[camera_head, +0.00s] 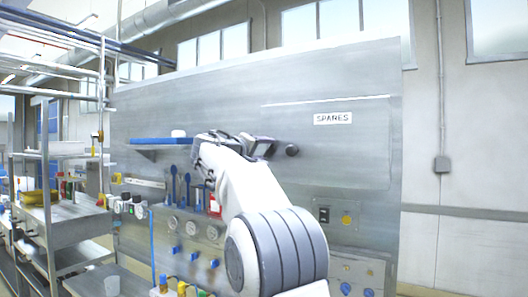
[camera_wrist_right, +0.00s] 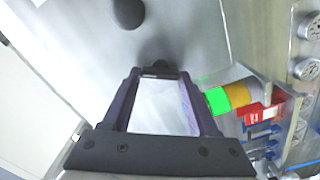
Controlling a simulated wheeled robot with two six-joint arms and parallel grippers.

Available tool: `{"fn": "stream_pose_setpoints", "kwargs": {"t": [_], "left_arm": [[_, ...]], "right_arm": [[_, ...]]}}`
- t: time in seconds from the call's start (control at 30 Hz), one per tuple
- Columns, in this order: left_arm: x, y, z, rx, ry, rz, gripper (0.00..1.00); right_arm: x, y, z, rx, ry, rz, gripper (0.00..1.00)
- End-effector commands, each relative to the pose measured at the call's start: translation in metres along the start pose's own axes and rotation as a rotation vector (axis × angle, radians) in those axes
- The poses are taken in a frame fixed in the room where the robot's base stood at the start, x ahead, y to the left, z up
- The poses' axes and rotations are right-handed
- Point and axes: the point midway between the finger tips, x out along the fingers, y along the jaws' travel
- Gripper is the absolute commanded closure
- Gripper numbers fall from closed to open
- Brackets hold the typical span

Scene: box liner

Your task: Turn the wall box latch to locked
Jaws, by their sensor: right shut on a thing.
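The wall box is a flat grey door panel with a "SPARES" label (camera_head: 332,118) on the grey wall. A round black knob (camera_head: 292,150) stands out from it, just right of my right gripper (camera_head: 262,147) in the head view. In the wrist view the knob (camera_wrist_right: 128,12) lies beyond the fingertips, apart from them. My right gripper (camera_wrist_right: 158,74) is shut on a small dark piece (camera_wrist_right: 160,65) at its tips, which looks like the latch. Most of the latch is hidden by the fingers, so its angle cannot be told. My left gripper is out of view.
A blue shelf (camera_head: 150,141) with a white item is left of my gripper. Below are a red tag (camera_head: 213,204), blue tools (camera_head: 186,186), dials and blue knobs. A green and yellow object (camera_wrist_right: 218,100) is close beside my right finger. A metal rack (camera_head: 48,190) stands left.

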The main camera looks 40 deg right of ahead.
Motion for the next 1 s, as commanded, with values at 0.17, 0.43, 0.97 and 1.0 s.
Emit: {"fn": "stream_pose_setpoints", "kwargs": {"t": [0.17,0.43,0.97,1.0], "left_arm": [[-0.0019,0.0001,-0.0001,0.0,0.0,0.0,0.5],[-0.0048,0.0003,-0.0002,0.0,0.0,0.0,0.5],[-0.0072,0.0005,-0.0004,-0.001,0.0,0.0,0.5],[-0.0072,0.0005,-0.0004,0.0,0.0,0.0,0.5]], "right_arm": [[-0.0005,-0.0006,-0.0011,-0.165,0.003,-0.001,0.96],[-0.0006,-0.0009,-0.0011,-0.37,0.004,0.0,0.96],[-0.0005,-0.0024,-0.0006,-0.534,0.004,0.0,0.96],[-0.0005,-0.0024,-0.0006,-0.537,0.004,0.0,0.96]]}}
